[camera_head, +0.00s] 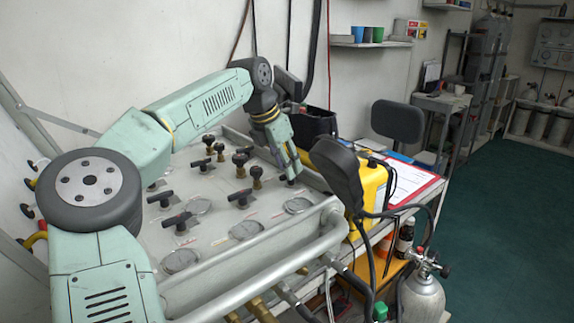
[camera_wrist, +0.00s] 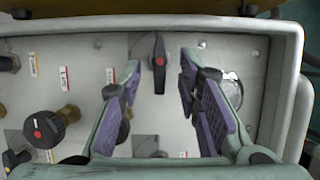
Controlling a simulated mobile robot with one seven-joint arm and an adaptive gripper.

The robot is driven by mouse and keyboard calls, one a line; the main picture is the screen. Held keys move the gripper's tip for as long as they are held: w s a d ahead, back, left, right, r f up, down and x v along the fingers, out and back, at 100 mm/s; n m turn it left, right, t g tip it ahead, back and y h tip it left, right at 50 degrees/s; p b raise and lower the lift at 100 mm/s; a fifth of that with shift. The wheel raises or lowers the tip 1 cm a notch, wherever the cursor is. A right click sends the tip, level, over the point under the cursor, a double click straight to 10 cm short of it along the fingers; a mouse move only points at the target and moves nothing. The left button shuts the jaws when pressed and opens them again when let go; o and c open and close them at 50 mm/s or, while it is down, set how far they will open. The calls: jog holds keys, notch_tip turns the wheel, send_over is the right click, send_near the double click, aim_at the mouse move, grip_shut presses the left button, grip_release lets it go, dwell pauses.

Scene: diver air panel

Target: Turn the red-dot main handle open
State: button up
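In the wrist view, a black lever handle (camera_wrist: 158,66) with a red dot on its hub stands near the far edge of the grey panel (camera_wrist: 95,60). It points roughly up and down in the picture. My gripper (camera_wrist: 161,75) is open, with one purple-padded finger on each side of the handle and visible gaps between pads and handle. I cannot tell how deep the fingers reach.
A round black knob with a red dot (camera_wrist: 42,130) sits at left in the wrist view. Several other black handles and round gauges (camera_head: 298,205) cover the panel. A raised rim and grey pipes (camera_head: 290,260) edge it. A yellow case (camera_head: 372,185) stands close at right.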

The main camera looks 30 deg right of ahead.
jog(key=shift+d+f, duration=0.25)
jog(key=shift+f, duration=0.4)
jog(key=shift+c, duration=0.6)
grip_shut()
